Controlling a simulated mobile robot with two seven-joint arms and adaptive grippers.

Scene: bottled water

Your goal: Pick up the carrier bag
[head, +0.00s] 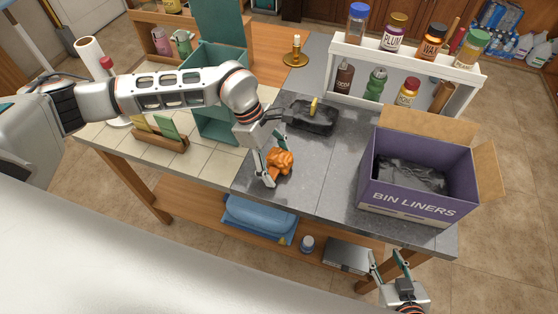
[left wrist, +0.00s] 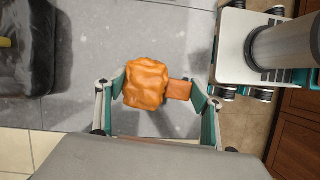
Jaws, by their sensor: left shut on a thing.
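The carrier bag (head: 280,162) looks like a crumpled orange bundle above the grey worktop near its front edge. In the left wrist view the bag (left wrist: 146,84) has a flat orange tab on its right side. My left gripper (head: 273,164) is shut on it, with one finger pad against the crumpled part and the other against the tab. I cannot tell whether the bag still touches the worktop. My right gripper (head: 386,262) is open and empty, low in front of the table's right end.
A purple bin-liner box (head: 410,200) with open flaps stands on the right. A black crumpled object (head: 314,118) with a yellow piece lies behind my left gripper. A white rack (head: 400,55) of bottles stands at the back. Grey worktop between bag and box is clear.

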